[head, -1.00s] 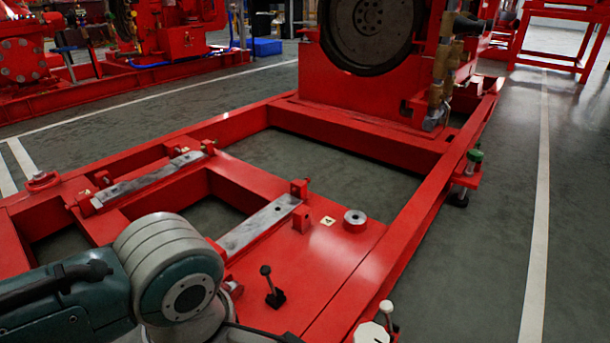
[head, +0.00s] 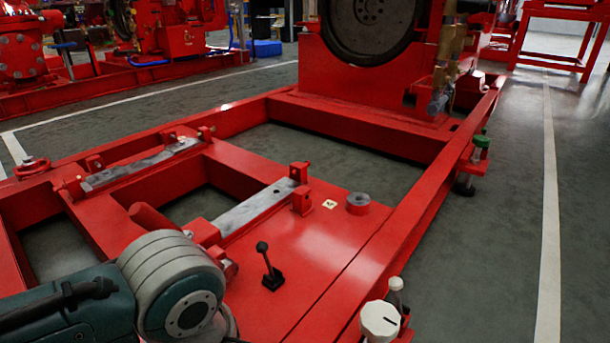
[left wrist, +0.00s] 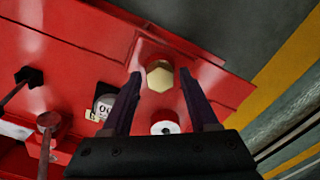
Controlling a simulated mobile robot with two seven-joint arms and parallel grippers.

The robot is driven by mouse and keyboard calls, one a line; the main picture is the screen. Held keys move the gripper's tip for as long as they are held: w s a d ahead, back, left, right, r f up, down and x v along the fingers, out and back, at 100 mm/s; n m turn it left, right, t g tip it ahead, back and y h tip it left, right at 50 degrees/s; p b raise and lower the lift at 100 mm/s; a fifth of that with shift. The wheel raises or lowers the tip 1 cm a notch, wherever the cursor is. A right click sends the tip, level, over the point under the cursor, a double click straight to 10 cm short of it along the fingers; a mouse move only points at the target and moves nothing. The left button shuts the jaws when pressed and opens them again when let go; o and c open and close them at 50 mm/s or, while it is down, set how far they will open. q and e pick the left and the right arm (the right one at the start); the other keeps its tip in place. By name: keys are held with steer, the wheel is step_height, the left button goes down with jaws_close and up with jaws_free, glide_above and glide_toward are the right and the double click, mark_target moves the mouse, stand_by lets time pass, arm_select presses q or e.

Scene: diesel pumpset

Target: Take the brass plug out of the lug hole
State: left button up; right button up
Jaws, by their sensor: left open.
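The brass plug (left wrist: 160,75) shows as a hexagonal brass head in a red lug on the red frame in the left wrist view. My left gripper (left wrist: 160,73) is open, and its two dark fingers lie to either side of the plug in the picture. I cannot tell the gap between the fingertips and the plug. A white ring with a dark centre (left wrist: 165,128) shows between the fingers, nearer the palm. In the head view my left arm enters at the lower left; its gripper and the plug are hidden there. My right gripper is in neither view.
The red base frame (head: 320,255) carries a black lever (head: 268,265), a round grey-topped boss (head: 358,203) and a white knob (head: 380,320). A small gauge (left wrist: 105,103) is left of the fingers. Open floor (head: 510,230) lies to the right.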

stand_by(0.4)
arm_select(q)
steer(key=shift+p, duration=0.4)
steer(key=shift+p, duration=0.3)
stand_by(0.3)
jaws_close()
stand_by(0.5)
steer(key=shift+o, duration=0.5)
jaws_free()
